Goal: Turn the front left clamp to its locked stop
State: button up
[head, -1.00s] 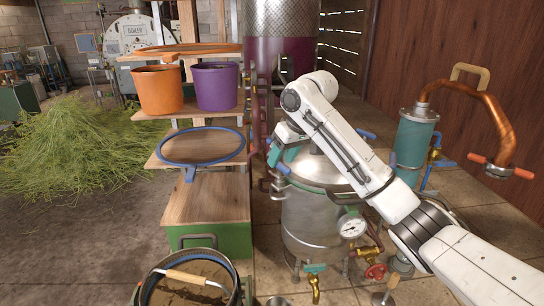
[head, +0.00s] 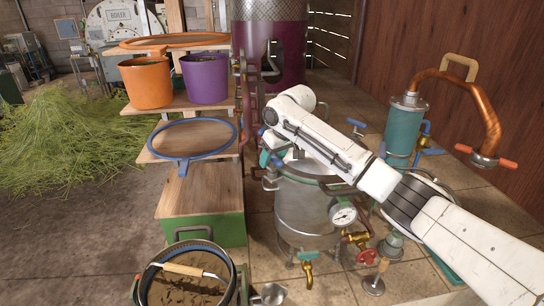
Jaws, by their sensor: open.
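The steel still pot (head: 305,212) stands right of centre, its lid largely covered by my white arm. Blue-handled clamps sit around the lid rim. The front left clamp (head: 277,161) shows a short blue handle at the rim's left side. Another blue handle (head: 355,122) shows at the back right. My gripper (head: 270,146) is at the lid's left edge, close by the front left clamp, and is open. My own arm hides most of its fingers, so I cannot tell whether they touch the handle.
A pressure gauge (head: 343,214), a red valve wheel (head: 366,256) and a brass tap (head: 307,268) are on the pot's front. A teal condenser (head: 403,130) with a copper pipe (head: 468,84) stands right. Wooden steps with an orange bucket (head: 146,82) and purple bucket (head: 205,78) stand left.

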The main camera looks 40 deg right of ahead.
jog(key=shift+w+f, duration=0.1)
jog(key=shift+f, duration=0.2)
jog(key=shift+c, duration=0.5)
grip_shut()
